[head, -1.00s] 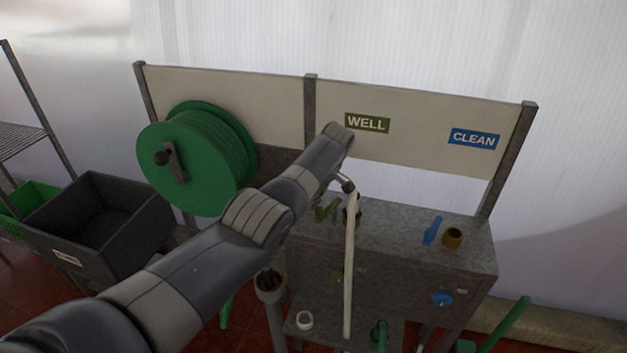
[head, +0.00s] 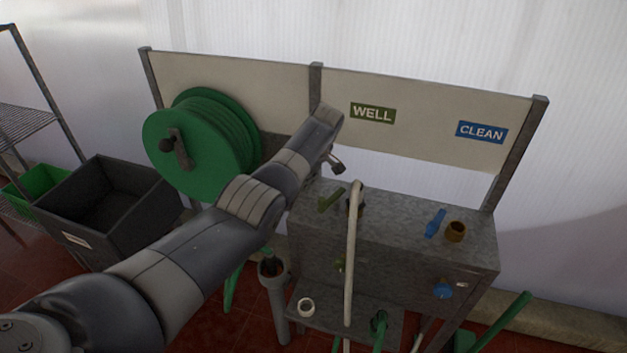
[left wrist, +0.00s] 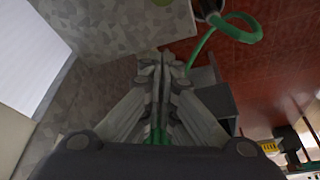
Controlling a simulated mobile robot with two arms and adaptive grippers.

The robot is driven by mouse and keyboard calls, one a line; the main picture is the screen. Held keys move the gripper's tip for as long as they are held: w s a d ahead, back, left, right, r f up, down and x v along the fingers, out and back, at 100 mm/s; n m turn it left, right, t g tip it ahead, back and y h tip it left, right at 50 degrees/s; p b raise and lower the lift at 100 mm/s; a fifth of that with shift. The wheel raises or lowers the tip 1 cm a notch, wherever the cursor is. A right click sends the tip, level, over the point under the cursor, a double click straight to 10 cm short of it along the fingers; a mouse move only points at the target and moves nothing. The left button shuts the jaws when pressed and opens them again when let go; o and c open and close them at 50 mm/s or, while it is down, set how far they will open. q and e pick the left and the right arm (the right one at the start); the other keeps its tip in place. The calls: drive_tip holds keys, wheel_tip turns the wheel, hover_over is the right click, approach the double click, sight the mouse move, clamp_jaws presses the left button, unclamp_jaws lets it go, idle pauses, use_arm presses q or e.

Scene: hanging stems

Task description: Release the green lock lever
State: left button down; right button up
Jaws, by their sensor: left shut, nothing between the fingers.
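The olive-green lever (head: 331,199) stands on top of the grey metal box, below the WELL sign (head: 372,113). My left arm reaches in from the left, its end above and left of the lever. In the head view the arm mostly hides my left gripper. In the left wrist view my left gripper (left wrist: 160,64) is shut and empty, with its fingertips over a grey speckled surface (left wrist: 105,28). A small green piece (left wrist: 163,2) is cut off at that view's top edge; I cannot tell whether it is the lever. My right gripper is not in view.
A blue lever (head: 435,223) and a brass fitting (head: 456,231) are on the right of the box (head: 400,235). A pale tube (head: 350,260) rises in front of it. A green hose reel (head: 200,145) and a black bin (head: 105,215) are at left.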

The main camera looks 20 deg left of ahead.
use_arm(q)
drive_tip(key=w+b+v, duration=0.1)
drive_tip(key=v, duration=0.7)
drive_tip(key=shift+s+d+r+b, duration=0.3)
drive_tip(key=shift+s+b, duration=0.05)
drive_tip(key=shift+s, duration=0.2)
drive_tip(key=shift+s, duration=0.1)
